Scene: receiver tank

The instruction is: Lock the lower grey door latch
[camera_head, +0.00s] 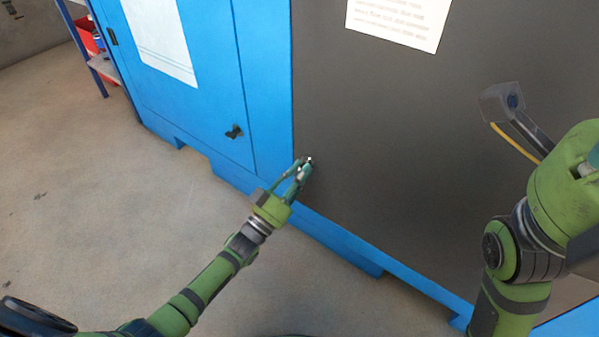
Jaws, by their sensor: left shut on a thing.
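The grey door (390,130) is a large dark panel set in the blue cabinet. My left gripper (304,163) is at the lower left edge of this door, fingers shut on the lower grey door latch. The latch is small and mostly hidden by the fingertips, so its turn position cannot be told.
A blue door (205,95) with a small black latch (233,131) is left of the grey door. A paper sheet (400,20) is on the grey door. A shelf with a red bin (86,38) stands at the upper left. The concrete floor (100,210) is clear.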

